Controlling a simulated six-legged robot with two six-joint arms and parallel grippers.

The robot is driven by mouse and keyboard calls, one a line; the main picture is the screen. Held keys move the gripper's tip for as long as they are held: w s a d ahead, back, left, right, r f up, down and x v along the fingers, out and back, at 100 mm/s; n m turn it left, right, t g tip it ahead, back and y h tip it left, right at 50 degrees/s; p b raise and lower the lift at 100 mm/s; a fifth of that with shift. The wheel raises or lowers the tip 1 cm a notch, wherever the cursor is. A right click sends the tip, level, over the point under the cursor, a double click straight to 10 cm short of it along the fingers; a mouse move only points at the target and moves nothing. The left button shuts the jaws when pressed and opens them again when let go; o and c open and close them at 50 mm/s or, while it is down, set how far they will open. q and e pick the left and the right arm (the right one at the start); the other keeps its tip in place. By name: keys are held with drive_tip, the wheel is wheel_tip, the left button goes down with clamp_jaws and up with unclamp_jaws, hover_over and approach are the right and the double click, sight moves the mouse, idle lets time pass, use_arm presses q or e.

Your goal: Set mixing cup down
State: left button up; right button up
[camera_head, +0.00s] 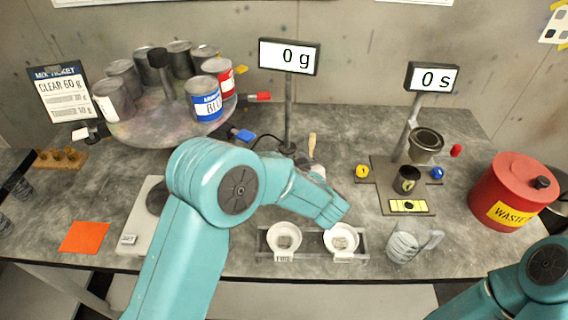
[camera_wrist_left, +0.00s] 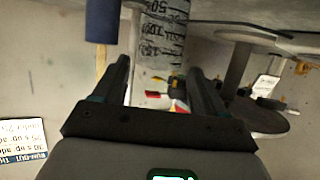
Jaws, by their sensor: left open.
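In the left wrist view, which looks upside down, a pale cup with black graduation marks (camera_wrist_left: 162,32) shows straight ahead. My left gripper (camera_wrist_left: 160,68) is open, with one finger to each side of the cup's line and clear gaps beside it. The cup's base is out of frame, so I cannot tell what it rests on. In the head view my left forearm hides the gripper and most of what is behind it. A second clear cup-like vessel with a handle (camera_head: 402,248) stands at the table's front edge. Only part of my right arm shows, without its gripper.
Two white dishes (camera_head: 284,238) sit in a front rack. A turntable of tins (camera_head: 150,126) is at left, a red waste can (camera_head: 512,185) at right.

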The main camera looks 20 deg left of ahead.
use_arm(q)
drive_tip(key=p+x, duration=0.1)
drive_tip(key=x, duration=0.4)
drive_tip(key=shift+w+a+f+p, duration=0.25)
drive_tip(key=shift+p, duration=0.1)
drive_tip(key=shift+s+d+r, duration=0.15)
drive_tip(key=c, duration=0.8)
wheel_tip(320, 180, up, 20)
drive_tip(key=shift+f, duration=0.1)
